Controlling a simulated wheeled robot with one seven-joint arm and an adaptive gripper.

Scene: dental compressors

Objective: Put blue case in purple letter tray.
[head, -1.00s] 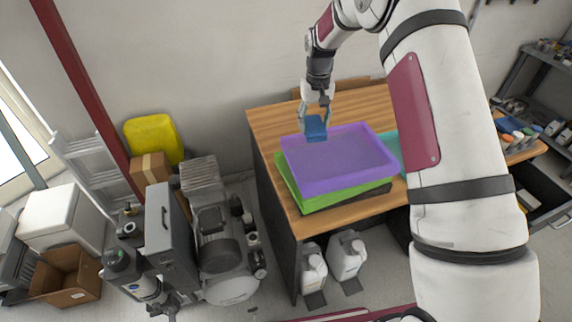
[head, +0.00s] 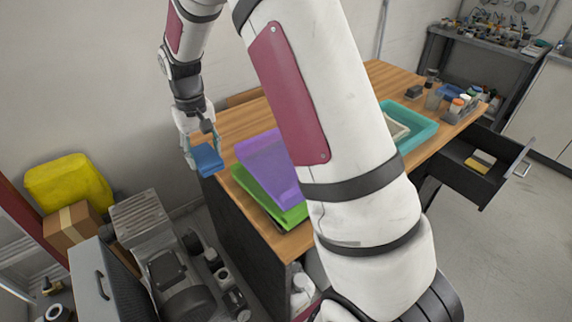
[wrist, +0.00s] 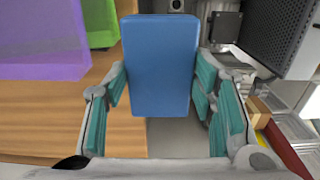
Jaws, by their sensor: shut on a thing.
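The blue case (head: 207,160) is held in my gripper (head: 188,150), which is shut on it, near the left edge of the wooden table. In the wrist view the blue case (wrist: 160,65) sits upright between the teal finger pads of my gripper (wrist: 160,100). The purple letter tray (head: 262,160) lies on a green tray (head: 262,200) to the right of the case. In the wrist view the purple tray (wrist: 45,40) is at the upper left, apart from the case. My arm hides the right part of the purple tray in the head view.
The wooden table (head: 222,124) also bears a teal tray (head: 425,128) with something pale in it, and small bottles farther right. A drawer (head: 465,178) stands open at right. Compressor equipment (head: 165,270) and a yellow container (head: 68,187) are left of the table.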

